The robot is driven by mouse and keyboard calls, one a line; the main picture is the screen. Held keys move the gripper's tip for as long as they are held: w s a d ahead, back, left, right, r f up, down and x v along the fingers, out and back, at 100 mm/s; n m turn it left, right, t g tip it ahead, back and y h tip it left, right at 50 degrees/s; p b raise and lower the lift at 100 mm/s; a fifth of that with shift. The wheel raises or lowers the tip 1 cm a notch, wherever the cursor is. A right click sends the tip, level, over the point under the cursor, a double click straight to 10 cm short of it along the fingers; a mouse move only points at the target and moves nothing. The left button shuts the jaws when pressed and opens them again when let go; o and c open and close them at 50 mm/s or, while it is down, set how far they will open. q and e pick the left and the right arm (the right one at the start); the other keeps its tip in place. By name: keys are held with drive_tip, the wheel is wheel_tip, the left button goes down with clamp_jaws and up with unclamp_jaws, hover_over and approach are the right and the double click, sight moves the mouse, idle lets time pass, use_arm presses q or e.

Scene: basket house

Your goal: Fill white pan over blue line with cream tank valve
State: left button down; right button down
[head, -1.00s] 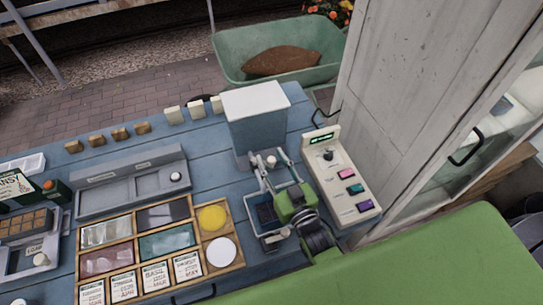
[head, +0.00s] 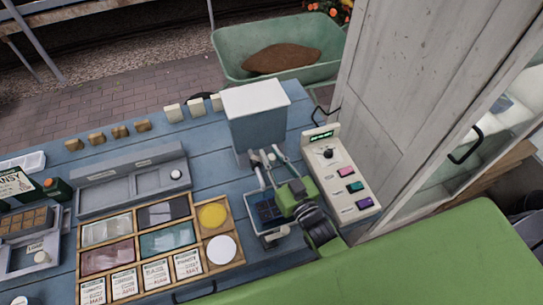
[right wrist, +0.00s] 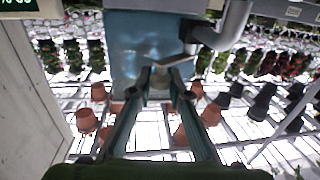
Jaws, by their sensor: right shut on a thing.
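The cream tank (head: 258,122) stands at the back of the blue bench, its front in shade. Its valve (head: 271,158) shows as a pale knob low on the front. My right gripper (head: 267,160) is shut on the valve. In the right wrist view its fingertips (right wrist: 162,78) meet at the valve in front of the bluish tank face (right wrist: 140,45). The white pan (head: 256,226) sits below the valve, partly hidden by my gripper; its inside looks dark. The blue line and any liquid level cannot be made out. My left gripper is not in view.
A control box (head: 340,172) with coloured buttons stands right of the tank. A wooden tray (head: 243,262) with colour pans and seed cards lies to the left. A grey mould tray (head: 130,180) lies behind it. A white cabinet door (head: 405,90) rises at the right.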

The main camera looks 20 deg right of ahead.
drive_tip(key=y, duration=0.1)
drive_tip(key=n+y, duration=0.1)
drive_tip(key=n, duration=0.1)
drive_tip(key=shift+w+d+g+y, duration=0.25)
drive_tip(key=shift+w+g+y, duration=0.05)
drive_tip(key=shift+w+y, duration=0.1)
drive_tip(key=shift+w+d+n+g+y+b, duration=0.1)
drive_tip(key=shift+w+n+g+y+b, duration=0.3)
drive_tip(key=shift+n+g+y+b, duration=0.7)
drive_tip(key=shift+w+d+n+g+y+b, duration=0.1)
drive_tip(key=shift+w+n+g+y+b, duration=0.4)
drive_tip(key=shift+n+y+b, duration=0.7)
drive_tip(key=shift+w+d+n+g+y+b, duration=0.1)
drive_tip(key=shift+w+n+g+y+b, duration=0.35)
drive_tip(key=shift+g+y+b, duration=0.75)
drive_tip(key=shift+s+y+p, duration=0.1)
drive_tip(key=shift+y+p, duration=0.25)
drive_tip(key=shift+y, duration=0.05)
drive_tip(key=c, duration=1.9)
unclamp_jaws()
drive_tip(key=shift+a, duration=0.1)
